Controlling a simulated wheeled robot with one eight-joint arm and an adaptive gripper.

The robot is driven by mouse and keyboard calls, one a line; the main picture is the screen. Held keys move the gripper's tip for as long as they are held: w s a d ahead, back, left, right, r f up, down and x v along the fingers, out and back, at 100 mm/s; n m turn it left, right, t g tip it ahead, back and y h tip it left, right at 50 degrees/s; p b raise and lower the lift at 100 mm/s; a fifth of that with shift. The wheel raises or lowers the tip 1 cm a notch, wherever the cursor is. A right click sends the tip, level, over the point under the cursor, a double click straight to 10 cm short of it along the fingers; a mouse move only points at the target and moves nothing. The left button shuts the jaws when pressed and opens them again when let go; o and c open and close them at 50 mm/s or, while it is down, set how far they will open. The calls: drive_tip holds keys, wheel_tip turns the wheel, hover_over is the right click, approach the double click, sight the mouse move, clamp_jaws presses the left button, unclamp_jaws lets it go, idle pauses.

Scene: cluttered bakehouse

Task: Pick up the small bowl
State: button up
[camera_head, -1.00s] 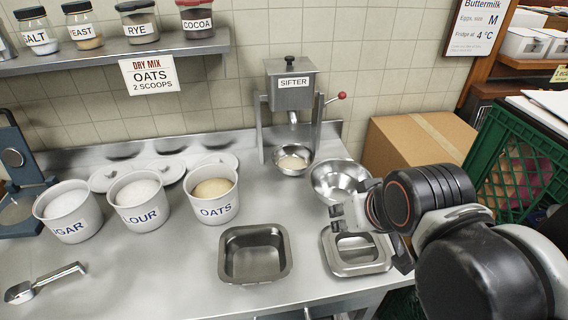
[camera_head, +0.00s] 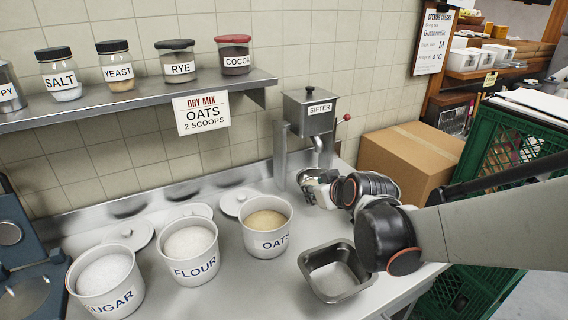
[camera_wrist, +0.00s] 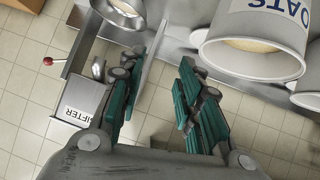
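The small bowl (camera_wrist: 124,9) is metal with pale contents. It is cut off by the top edge of the wrist view, beyond the sifter's spout and to the left of my fingertips. In the head view my gripper (camera_head: 318,180) is in front of the space below the sifter (camera_head: 308,110) and hides most or all of the bowl. The wrist view shows my gripper (camera_wrist: 168,68) with its two teal-padded fingers apart and nothing between them. The sifter (camera_wrist: 85,112) is at the left there, close beside the left finger.
The oats tub (camera_head: 265,236) stands close to the left of my gripper, with the flour tub (camera_head: 190,258) and sugar tub (camera_head: 106,290) further left. A baking tin (camera_head: 338,282) lies in front. A cardboard box (camera_head: 405,160) and green crate (camera_head: 490,150) are at the right.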

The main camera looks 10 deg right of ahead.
drive_tip(key=w+d+f+n+t, duration=0.2)
drive_tip(key=w+f+t, duration=0.1)
drive_tip(key=w+f, duration=0.6)
drive_tip(key=b, duration=0.3)
approach(298, 180)
drive_tip(key=x, duration=0.3)
drive_tip(key=shift+w+d+f, duration=0.1)
drive_tip(key=shift+d+f, duration=0.15)
drive_tip(key=shift+b+x, duration=0.85)
drive_tip(key=shift+x, duration=2.2)
clamp_jaws()
